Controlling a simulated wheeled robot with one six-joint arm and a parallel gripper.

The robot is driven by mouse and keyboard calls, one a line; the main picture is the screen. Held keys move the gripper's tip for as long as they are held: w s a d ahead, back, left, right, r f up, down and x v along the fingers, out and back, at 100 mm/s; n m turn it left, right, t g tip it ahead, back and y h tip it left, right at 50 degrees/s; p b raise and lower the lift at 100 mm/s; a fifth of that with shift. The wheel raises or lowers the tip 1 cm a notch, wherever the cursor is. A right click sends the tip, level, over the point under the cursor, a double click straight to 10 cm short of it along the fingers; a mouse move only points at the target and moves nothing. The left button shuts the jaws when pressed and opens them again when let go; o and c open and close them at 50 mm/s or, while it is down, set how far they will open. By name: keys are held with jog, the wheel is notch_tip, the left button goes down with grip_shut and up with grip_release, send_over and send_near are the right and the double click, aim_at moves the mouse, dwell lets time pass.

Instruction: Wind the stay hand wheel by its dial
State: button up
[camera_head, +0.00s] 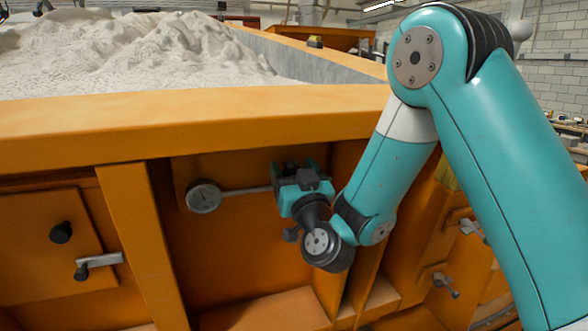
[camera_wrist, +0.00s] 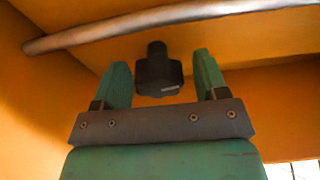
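The round dial (camera_head: 203,197) with a pale face is on the orange recessed panel below the sandbed, at the left end of a grey rod (camera_head: 245,190). My gripper (camera_head: 294,168) is at the right end of that rod in the head view. In the wrist view a dark lobed knob (camera_wrist: 160,72), apparently the hand wheel, stands out from the orange panel. My gripper (camera_wrist: 161,65) has its two green fingers apart on either side of the knob, with a visible gap at each side. In the head view my gripper hides the knob. The dial is out of the wrist view.
The grey rod (camera_wrist: 170,16) crosses above the fingers in the wrist view. An orange upright rib (camera_head: 145,240) stands left of the recess. Further left is a panel with a black knob (camera_head: 60,232) and a latch handle (camera_head: 98,261). The sandbed's orange rim (camera_head: 190,115) overhangs above.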

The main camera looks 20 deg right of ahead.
jog(key=c, duration=0.7)
jog(key=shift+c, duration=0.2)
jog(key=shift+m, duration=0.4)
jog(key=m+h+p, duration=0.1)
jog(key=m+h, duration=0.1)
jog(key=m, duration=0.3)
jog(key=shift+d+m, duration=0.1)
jog(key=shift+m, duration=0.3)
jog(key=m+h, duration=0.1)
jog(key=m, duration=0.1)
jog(key=m+g+p, duration=0.1)
jog(key=m, duration=0.2)
jog(key=shift+m+h+p, duration=0.3)
jog(key=shift+h, duration=0.1)
jog(key=m+g+p, duration=0.1)
jog(key=m, duration=0.3)
jog(key=shift+d+f+m, duration=0.1)
jog(key=shift+m, duration=0.3)
jog(key=shift+f+m+g+p, duration=0.15)
jog(key=shift+m+g+p, duration=0.4)
jog(key=shift+m, duration=1.65)
